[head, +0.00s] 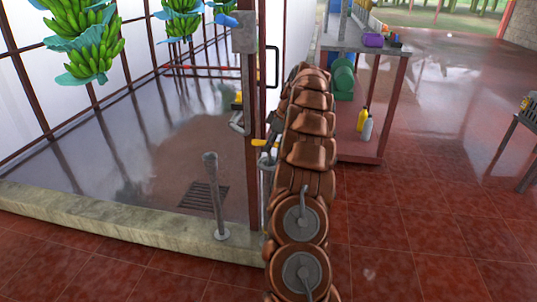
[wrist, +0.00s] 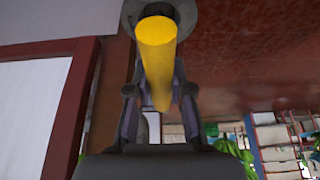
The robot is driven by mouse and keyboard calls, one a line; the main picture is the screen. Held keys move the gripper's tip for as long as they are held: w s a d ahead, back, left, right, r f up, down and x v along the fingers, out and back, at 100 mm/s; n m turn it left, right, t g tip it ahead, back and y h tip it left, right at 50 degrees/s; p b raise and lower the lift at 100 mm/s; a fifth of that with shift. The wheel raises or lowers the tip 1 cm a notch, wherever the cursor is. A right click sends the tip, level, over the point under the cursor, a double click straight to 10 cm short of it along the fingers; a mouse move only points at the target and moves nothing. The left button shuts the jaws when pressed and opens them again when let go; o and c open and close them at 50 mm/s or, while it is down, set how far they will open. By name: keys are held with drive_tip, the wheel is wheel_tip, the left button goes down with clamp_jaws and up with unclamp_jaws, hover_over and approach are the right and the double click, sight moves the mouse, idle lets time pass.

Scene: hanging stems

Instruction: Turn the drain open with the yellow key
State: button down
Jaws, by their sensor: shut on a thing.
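The yellow key (wrist: 157,55) is a thick yellow bar between the two dark fingers of my gripper (wrist: 158,93) in the wrist view. My gripper is shut on it. A round grey fitting (wrist: 130,14) shows behind the bar's far end; whether they are joined is hard to tell. In the head view a small part of the yellow key (head: 260,143) shows beside the red post, and my gripper (head: 272,135) is mostly hidden by my own copper-coloured arm. A dark drain grate (head: 205,197) lies in the wet floor behind the low kerb.
A grey upright pipe (head: 215,195) stands at the kerb (head: 130,226), left of my arm. A red post (head: 252,100) with a grey box (head: 244,35) is close to the gripper. A shelf table (head: 362,145) with bottles stands right. Red tiled floor (head: 420,220) is clear at right.

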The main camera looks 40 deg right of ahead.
drive_tip(key=m+h, duration=0.1)
drive_tip(key=m, duration=0.2)
drive_tip(key=shift+a+r+t+p, duration=0.1)
drive_tip(key=shift+t+p, duration=0.2)
drive_tip(key=shift+p, duration=0.1)
drive_tip(key=shift+m+h, duration=0.4)
drive_tip(key=shift+m, duration=0.4)
drive_tip(key=shift+p, duration=0.3)
